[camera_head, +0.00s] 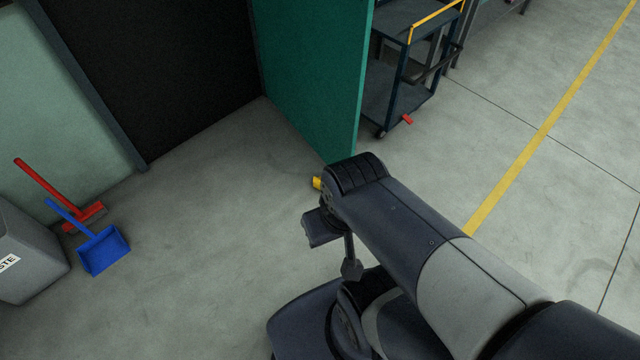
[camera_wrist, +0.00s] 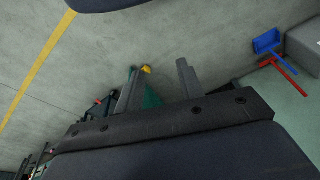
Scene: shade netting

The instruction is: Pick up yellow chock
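The yellow chock (camera_head: 317,183) is on the floor by the near bottom corner of the green door panel (camera_head: 315,75). In the head view my arm hides part of it. In the wrist view the small yellow chock (camera_wrist: 146,69) shows between my finger tips, closer to the left one, at the end of the green panel (camera_wrist: 152,97). My gripper (camera_wrist: 158,65) is open, with two grey fingers wide apart and nothing between them at hand; the chock looks well beyond the tips. My fingers cannot be made out clearly in the head view.
A blue dustpan (camera_head: 104,250), a red broom or pan (camera_head: 88,217) and a grey waste bin (camera_head: 25,255) stand at the left. The floor left of the chock is clear.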

